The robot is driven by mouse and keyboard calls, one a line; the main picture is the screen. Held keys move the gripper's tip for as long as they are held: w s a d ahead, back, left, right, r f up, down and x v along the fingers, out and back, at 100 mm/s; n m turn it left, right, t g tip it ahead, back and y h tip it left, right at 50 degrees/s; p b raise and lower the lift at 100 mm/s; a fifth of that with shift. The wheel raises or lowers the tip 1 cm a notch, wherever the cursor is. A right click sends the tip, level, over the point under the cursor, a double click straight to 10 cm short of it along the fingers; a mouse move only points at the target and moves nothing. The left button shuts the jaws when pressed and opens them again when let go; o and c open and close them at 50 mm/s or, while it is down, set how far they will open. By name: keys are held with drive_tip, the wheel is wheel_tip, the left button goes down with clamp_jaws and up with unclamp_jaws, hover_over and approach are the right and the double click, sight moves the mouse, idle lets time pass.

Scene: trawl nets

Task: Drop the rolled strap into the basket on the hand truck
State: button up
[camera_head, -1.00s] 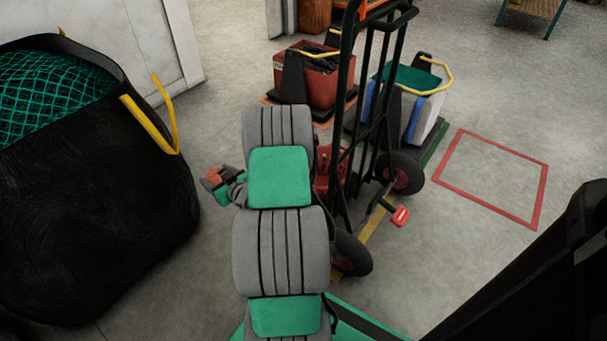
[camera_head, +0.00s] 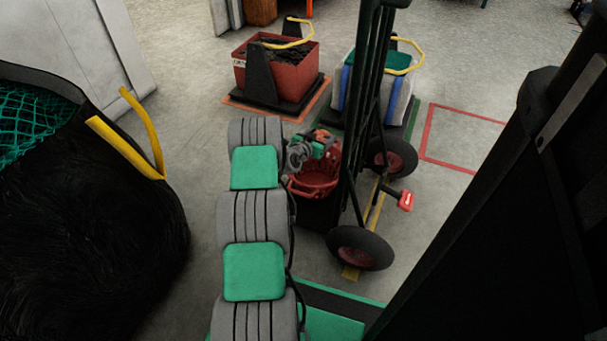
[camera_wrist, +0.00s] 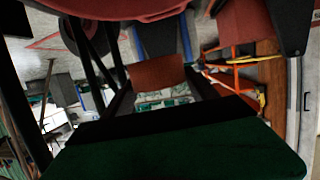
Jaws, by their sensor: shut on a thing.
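The red basket (camera_head: 314,186) sits low on the dark hand truck (camera_head: 366,110), right of my arm in the head view. My gripper (camera_head: 325,146) is over the basket's far side, partly covering its opening. In the wrist view an orange-brown block, which looks like the rolled strap (camera_wrist: 157,72), is held between the dark fingers. My gripper is shut on it. The strap's far side is hidden, and it is hard to tell from the gripper in the head view. A red curved rim, apparently the basket's, crosses the top of the wrist view.
A black bag with green netting (camera_head: 100,210) and yellow handles stands at the left. A red crate (camera_head: 272,72) and a grey-white bin (camera_head: 378,88) stand behind the hand truck. A red floor outline (camera_head: 425,140) at the right is empty.

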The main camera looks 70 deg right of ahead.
wheel_tip(320, 180, down, 6)
drive_tip(key=shift+r+b, duration=0.25)
drive_tip(key=shift+b, duration=0.95)
drive_tip(key=o, duration=1.6)
drive_tip(key=shift+o, duration=0.2)
drive_tip(key=p+v, duration=0.3)
drive_tip(key=v, duration=0.4)
drive_tip(key=shift+a, duration=0.4)
drive_tip(key=shift+r, duration=0.1)
